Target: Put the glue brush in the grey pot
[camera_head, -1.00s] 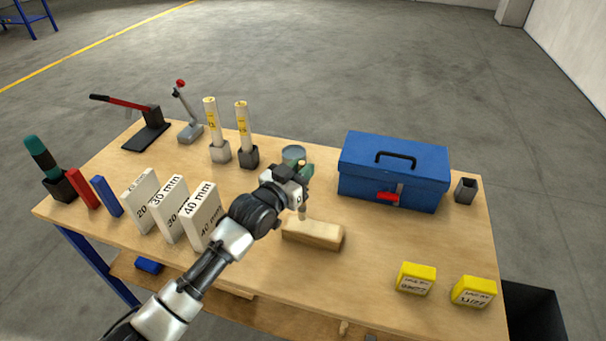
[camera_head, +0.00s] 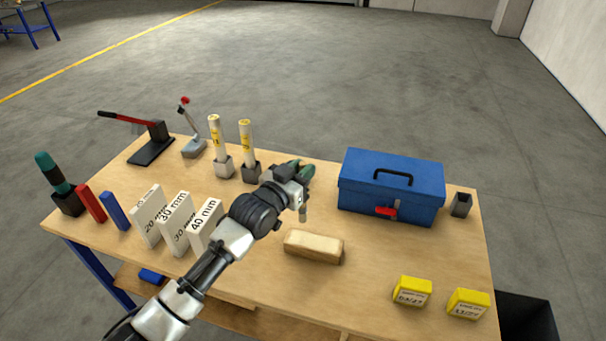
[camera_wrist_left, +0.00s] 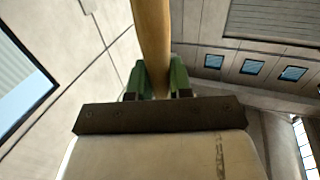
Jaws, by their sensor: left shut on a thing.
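My left gripper (camera_head: 305,172) is shut on the glue brush. The brush (camera_head: 303,213) hangs below the gripper in the head view, its lower end clear of the wooden block. In the left wrist view its tan wooden handle (camera_wrist_left: 152,35) runs between the two green fingers. A small dark grey square pot (camera_head: 461,205) stands at the right end of the table, beside the toolbox. The round grey-green thing behind the gripper is now hidden. My right gripper is not in view.
A wooden block (camera_head: 314,247) lies in front of the gripper. A blue toolbox (camera_head: 391,190) stands to its right, yellow boxes (camera_head: 412,291) at front right. White marked blocks (camera_head: 175,225) and two tubes in holders (camera_head: 247,150) stand left.

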